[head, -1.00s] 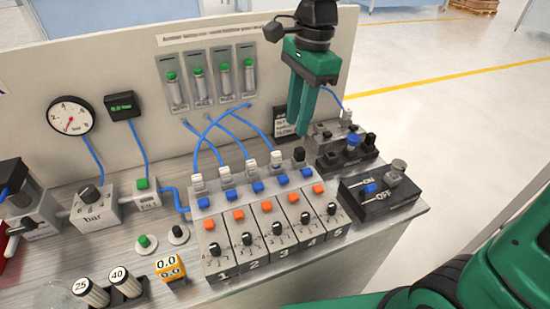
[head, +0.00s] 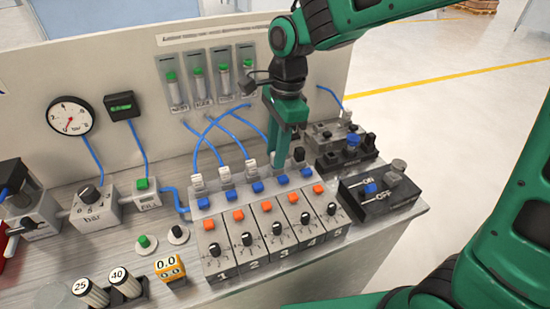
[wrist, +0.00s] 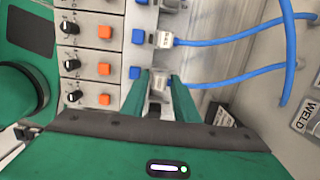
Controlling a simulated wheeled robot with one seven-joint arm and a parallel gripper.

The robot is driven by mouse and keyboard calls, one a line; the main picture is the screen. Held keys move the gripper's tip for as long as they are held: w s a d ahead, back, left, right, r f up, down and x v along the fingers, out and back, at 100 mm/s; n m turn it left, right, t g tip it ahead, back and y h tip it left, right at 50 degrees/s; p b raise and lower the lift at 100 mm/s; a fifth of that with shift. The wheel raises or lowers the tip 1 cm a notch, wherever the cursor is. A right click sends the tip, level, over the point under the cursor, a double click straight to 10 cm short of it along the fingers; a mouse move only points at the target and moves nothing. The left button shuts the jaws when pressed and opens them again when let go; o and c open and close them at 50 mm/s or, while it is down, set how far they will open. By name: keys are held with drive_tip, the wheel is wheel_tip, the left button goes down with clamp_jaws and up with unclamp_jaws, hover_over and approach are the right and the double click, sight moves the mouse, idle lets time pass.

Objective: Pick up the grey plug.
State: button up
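Several pale grey plugs with blue hoses stand in a row behind the blue buttons, such as this plug (head: 252,166) in the head view. The fourth plug is hidden there behind my gripper (head: 279,160). In the wrist view this grey plug (wrist: 158,80) shows between the two green fingers of my gripper (wrist: 160,88), with its blue hose running off to the right. The fingers are apart, one on each side of the plug; I cannot tell whether they touch it. The neighbouring grey plug (wrist: 163,40) sits just above it in the wrist view.
Blue buttons (head: 257,188), orange buttons (head: 266,206) and black knobs lie in front. Crossing blue hoses (head: 227,123) and a panel stand behind. A black ON/OFF box (head: 380,196) is at the right.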

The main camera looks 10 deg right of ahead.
sight(271, 154)
drive_tip(key=shift+f, duration=0.7)
clamp_jaws()
drive_tip(key=shift+r, duration=0.1)
drive_tip(key=shift+r, duration=0.45)
drive_tip(key=r, duration=0.3)
drive_tip(key=shift+a+r, duration=0.3)
drive_tip(key=shift+a, duration=0.05)
drive_tip(key=s+a+r, duration=0.2)
drive_tip(key=a+r, duration=0.4)
drive_tip(key=a, duration=0.4)
drive_tip(key=shift+s+a+r, duration=0.2)
drive_tip(key=shift+s+a, duration=0.1)
drive_tip(key=shift+a, duration=0.1)
